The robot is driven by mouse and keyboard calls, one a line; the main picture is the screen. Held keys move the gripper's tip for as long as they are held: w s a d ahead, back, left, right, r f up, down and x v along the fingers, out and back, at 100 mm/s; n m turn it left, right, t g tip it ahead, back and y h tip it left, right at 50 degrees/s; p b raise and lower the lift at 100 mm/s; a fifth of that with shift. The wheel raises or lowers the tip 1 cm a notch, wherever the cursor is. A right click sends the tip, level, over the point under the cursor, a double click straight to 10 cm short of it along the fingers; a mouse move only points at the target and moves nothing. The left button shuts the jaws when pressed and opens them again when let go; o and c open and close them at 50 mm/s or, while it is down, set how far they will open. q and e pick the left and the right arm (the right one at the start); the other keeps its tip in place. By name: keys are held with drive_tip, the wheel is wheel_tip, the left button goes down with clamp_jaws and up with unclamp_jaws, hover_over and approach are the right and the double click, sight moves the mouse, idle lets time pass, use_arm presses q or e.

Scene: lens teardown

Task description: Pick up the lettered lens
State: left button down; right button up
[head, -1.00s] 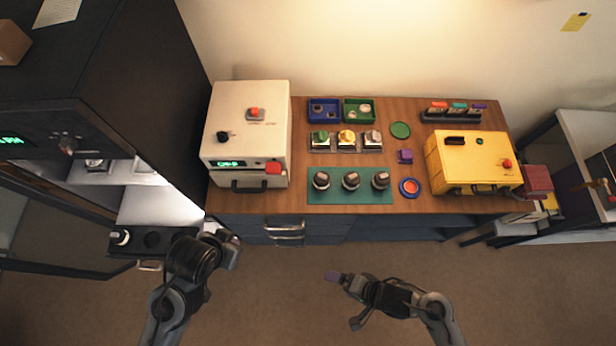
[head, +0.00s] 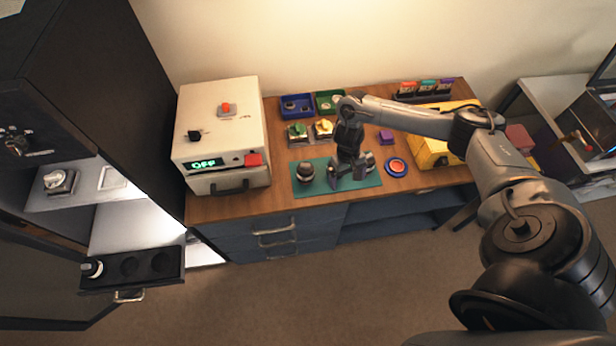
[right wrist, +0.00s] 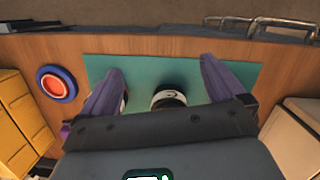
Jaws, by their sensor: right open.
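My right gripper (head: 350,178) is open over the middle and right of the green mat (head: 310,188), fingers pointing down. In the right wrist view its two purple-grey fingers (right wrist: 168,85) stand on either side of a dark round lens (right wrist: 168,97) with a pale ring. A mark shows on that lens, but I cannot read a letter. The lens is partly hidden by the gripper body, and I see no contact. Another lens (head: 305,172) stands at the mat's left end in the head view. My left gripper is not in view.
A white box (head: 222,135) reading OFF stands left of the mat. Small cameras (head: 299,134), blue (head: 297,106) and green bins (head: 328,98) stand behind. A yellow case (head: 432,152) is at the right.

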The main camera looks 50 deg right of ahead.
drive_tip(key=shift+t+h, duration=0.4)
drive_tip(key=shift+t, duration=0.4)
drive_tip(key=w+d+r, duration=0.1)
drive_tip(key=w, duration=0.1)
drive_tip(key=w+d+r+b, duration=0.1)
drive_tip(key=w+d+r, duration=0.1)
drive_tip(key=w+d+r+b, duration=0.1)
drive_tip(key=w+d, duration=0.1)
drive_tip(key=shift+w+r, duration=0.1)
drive_tip(key=shift+r, duration=0.1)
drive_tip(key=shift+w+a, duration=0.1)
drive_tip(key=shift+w, duration=0.2)
drive_tip(key=shift+w+a+f+b, duration=0.1)
drive_tip(key=shift+f+b, duration=0.8)
drive_tip(key=shift+f, duration=0.55)
drive_tip(key=shift+a+f+b, duration=0.1)
drive_tip(key=shift+f+b, duration=0.8)
drive_tip(key=shift+f, duration=0.55)
drive_tip(key=f, duration=0.3)
drive_tip(key=shift+a+b, duration=0.25)
drive_tip(key=shift+b, duration=0.05)
drive_tip(key=shift+f, duration=0.55)
drive_tip(key=c, duration=1.1)
